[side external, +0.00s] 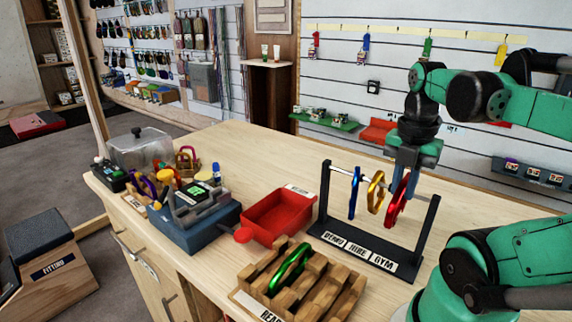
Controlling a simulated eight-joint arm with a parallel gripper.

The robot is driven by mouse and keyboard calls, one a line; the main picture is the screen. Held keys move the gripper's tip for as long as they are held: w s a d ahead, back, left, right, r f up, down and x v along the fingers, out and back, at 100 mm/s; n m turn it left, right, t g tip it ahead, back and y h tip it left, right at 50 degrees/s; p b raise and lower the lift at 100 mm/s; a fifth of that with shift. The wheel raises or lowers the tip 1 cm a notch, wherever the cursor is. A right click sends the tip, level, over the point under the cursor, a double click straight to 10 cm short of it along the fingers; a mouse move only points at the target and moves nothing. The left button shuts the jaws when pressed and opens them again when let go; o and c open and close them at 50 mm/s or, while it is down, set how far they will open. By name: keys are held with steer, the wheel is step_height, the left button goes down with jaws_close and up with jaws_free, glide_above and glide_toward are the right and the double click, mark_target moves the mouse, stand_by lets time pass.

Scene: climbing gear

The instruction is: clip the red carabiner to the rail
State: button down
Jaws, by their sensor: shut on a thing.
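The red carabiner (396,205) is upright at the right part of the dark rail stand (325,192), above the GYM label. My gripper (403,168) points down from above and is shut on its top. The carabiner overlaps the thin horizontal rail in this view; I cannot tell whether the rail passes through it or lies behind it. A blue carabiner (354,195) and a yellow carabiner (376,193) hang on the rail to its left, above the DEMO and HIRE labels. The red carabiner's gate is too small to make out.
A green carabiner (284,274) sits in a slotted wooden rack (333,290) at the front. A red tray (268,232) lies left of the stand. A blue box (205,236) with gear and a clear-lidded container (140,150) crowd the left. The back of the table is clear.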

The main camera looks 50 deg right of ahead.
mark_target(404, 180)
steer(key=c, duration=0.7)
jaws_free()
steer(key=shift+r, duration=4)
